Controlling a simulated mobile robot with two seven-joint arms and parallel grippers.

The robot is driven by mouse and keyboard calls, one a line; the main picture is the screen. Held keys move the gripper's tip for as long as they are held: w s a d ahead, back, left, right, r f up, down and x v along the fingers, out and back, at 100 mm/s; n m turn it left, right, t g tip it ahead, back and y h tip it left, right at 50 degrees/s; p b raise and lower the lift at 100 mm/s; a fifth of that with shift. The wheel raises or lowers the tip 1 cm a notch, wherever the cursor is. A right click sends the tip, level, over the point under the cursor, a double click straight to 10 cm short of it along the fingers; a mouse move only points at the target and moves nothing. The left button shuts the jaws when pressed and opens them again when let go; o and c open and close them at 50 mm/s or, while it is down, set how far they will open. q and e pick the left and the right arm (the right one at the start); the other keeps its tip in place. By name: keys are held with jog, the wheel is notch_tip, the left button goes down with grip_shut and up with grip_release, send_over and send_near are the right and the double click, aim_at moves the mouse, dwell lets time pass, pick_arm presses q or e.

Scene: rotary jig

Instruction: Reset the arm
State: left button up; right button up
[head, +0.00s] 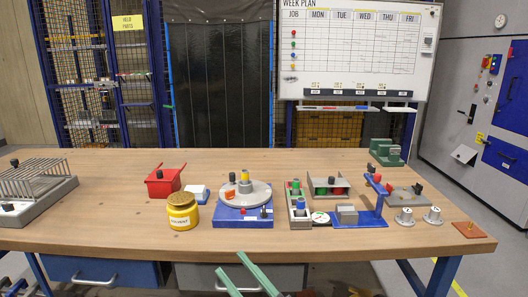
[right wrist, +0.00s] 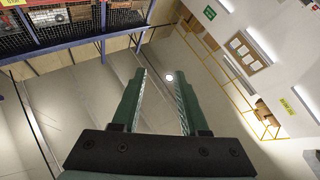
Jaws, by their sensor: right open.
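My right gripper (head: 229,261) is at the bottom of the head view, in front of the table's front edge. Its two green fingers are apart with nothing between them. In the right wrist view the same open gripper (right wrist: 158,75) points at the floor and a far wall, empty. My left gripper does not show. The rotary jig's round grey plate (head: 229,198) sits on a blue base (head: 243,219) at the middle of the table. It carries a yellow part, an orange part and dark knobs. My right gripper is apart from the jig.
The wooden table (head: 110,222) holds a yellow solvent jar (head: 182,217), a red box (head: 163,184), a wire rack (head: 35,182), grey bins (head: 300,210) and a blue fixture (head: 365,218). The table's front left is mostly clear. Drawers (head: 95,275) are under the front edge.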

jog(key=s+d+f+m+g+h, duration=0.1)
jog(key=s+d+f+m+h, duration=0.15)
jog(key=d+f+h, duration=0.4)
jog(key=s+d+f+m+h, duration=0.2)
jog(key=d+f+m, duration=0.15)
jog(key=f, duration=0.65)
jog(key=s+d+f+m+g+h, duration=0.15)
jog(key=d+f+m+h, duration=0.3)
jog(key=f, duration=0.45)
jog(key=s+d+f+g+h, duration=0.2)
jog(key=s+d+f+g, duration=0.2)
jog(key=s+f, duration=0.5)
pick_arm(q)
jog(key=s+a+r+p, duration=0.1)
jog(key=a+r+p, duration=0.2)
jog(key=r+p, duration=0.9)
jog(key=p, duration=0.4)
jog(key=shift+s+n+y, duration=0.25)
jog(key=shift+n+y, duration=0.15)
pick_arm(e)
jog(key=s+d+r, duration=0.1)
jog(key=r, duration=0.5)
jog(key=s+d+r+m, duration=0.1)
jog(key=s+r, duration=0.1)
jog(key=r, duration=0.5)
jog(key=shift+s+d+h, duration=0.15)
jog(key=shift+d+h, duration=0.15)
jog(key=shift+d, duration=0.05)
jog(key=shift+o, duration=0.5)
